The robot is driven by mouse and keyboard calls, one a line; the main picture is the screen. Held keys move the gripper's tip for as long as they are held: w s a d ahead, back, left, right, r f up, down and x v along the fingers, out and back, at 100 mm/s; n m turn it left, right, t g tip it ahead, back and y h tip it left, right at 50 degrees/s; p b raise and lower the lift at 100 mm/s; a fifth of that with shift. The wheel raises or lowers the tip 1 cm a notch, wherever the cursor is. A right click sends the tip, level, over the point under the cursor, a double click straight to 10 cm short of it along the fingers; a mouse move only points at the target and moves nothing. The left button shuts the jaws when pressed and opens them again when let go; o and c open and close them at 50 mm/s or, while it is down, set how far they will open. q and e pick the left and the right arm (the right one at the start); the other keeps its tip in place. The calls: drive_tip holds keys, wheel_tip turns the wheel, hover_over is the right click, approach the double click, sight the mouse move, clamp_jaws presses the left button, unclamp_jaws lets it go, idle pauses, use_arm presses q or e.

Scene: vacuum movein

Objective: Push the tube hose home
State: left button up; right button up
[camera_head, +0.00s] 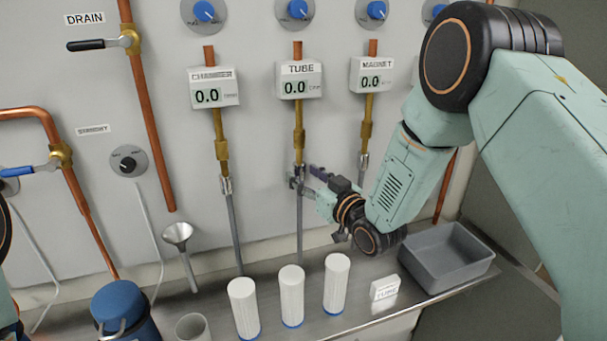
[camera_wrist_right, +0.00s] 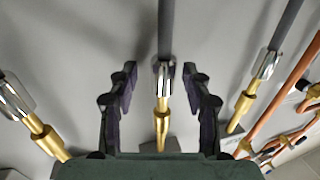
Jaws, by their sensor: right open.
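The grey tube hose (camera_head: 299,228) hangs below the brass fitting (camera_head: 298,145) under the TUBE gauge (camera_head: 298,81), which reads 0.0. Its silver end collar meets the fitting; I cannot tell how far it is seated. My right gripper (camera_head: 303,182) is at that joint, coming from the right. In the right wrist view the open fingers (camera_wrist_right: 163,88) stand one on each side of the silver collar (camera_wrist_right: 164,76), with gaps on both sides. There the hose (camera_wrist_right: 166,28) runs upward and the brass fitting (camera_wrist_right: 162,122) lies below. My left gripper is out of view.
The CHAMBER hose (camera_head: 234,235) hangs to the left, and the MAGNET fitting (camera_head: 366,130) is close on the right. Below, white cylinders (camera_head: 291,295), a small label block (camera_head: 384,288) and a grey tray (camera_head: 447,258) stand on the metal bench. A funnel (camera_head: 178,235) is further left.

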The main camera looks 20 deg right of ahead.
drive_tip(key=shift+s+a+r, duration=0.25)
drive_tip(key=shift+s+r, duration=0.2)
drive_tip(key=shift+r, duration=0.05)
drive_tip(key=shift+w+a+f, duration=0.1)
drive_tip(key=shift+w+f, duration=0.15)
drive_tip(key=shift+w, duration=0.15)
drive_tip(key=shift+c, duration=1.1)
drive_tip(key=shift+w+d+f, duration=0.2)
drive_tip(key=shift+w, duration=0.1)
drive_tip(key=c, duration=0.3)
drive_tip(key=shift+s+a+r, duration=0.15)
drive_tip(key=shift+s+r, duration=0.1)
drive_tip(key=shift+s, duration=0.15)
drive_tip(key=c, duration=0.4)
drive_tip(key=shift+w, duration=0.1)
clamp_jaws()
